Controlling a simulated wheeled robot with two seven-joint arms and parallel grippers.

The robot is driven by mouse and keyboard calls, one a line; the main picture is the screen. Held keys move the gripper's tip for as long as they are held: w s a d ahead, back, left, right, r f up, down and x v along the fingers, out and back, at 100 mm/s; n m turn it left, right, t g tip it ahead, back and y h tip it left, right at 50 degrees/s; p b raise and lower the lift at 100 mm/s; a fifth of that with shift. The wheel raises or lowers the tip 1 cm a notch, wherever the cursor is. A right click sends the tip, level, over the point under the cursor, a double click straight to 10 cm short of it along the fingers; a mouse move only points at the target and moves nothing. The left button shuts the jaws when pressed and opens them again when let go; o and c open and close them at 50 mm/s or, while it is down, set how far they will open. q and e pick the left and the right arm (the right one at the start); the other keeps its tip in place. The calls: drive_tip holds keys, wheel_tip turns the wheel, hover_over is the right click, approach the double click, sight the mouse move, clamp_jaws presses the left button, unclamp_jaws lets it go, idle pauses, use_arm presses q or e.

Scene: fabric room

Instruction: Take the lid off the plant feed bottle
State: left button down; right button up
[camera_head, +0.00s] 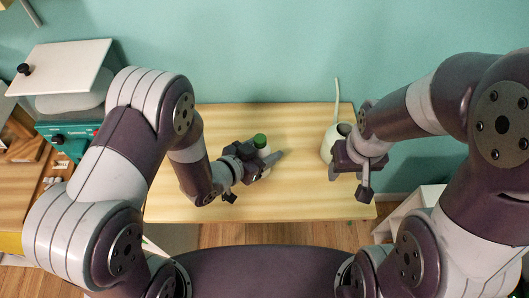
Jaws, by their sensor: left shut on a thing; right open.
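The plant feed bottle (264,152) is small and white with a green lid (260,140). It is upright at the middle of the wooden table, and the lid is on top of it. My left gripper (262,163) is shut on the bottle's body, below the lid, and hides much of it. My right gripper (348,182) is open and empty, over the right part of the table, apart from the bottle and lid.
A white watering can (328,146) with a long thin spout stands just behind my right gripper, partly hidden by it. The light wooden table (300,196) is bare at its front and middle. A teal machine with a raised white lid (64,66) stands at the left.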

use_arm(q)
drive_tip(key=shift+s+d+f, duration=0.1)
drive_tip(key=shift+s+f, duration=0.05)
drive_tip(key=shift+f, duration=0.35)
drive_tip(key=shift+s+f, duration=0.15)
drive_tip(key=shift+f, duration=0.35)
drive_tip(key=shift+w, duration=0.1)
use_arm(e)
drive_tip(key=shift+s, duration=0.2)
use_arm(q)
drive_tip(key=shift+f, duration=0.15)
drive_tip(key=shift+c, duration=1.6)
unclamp_jaws()
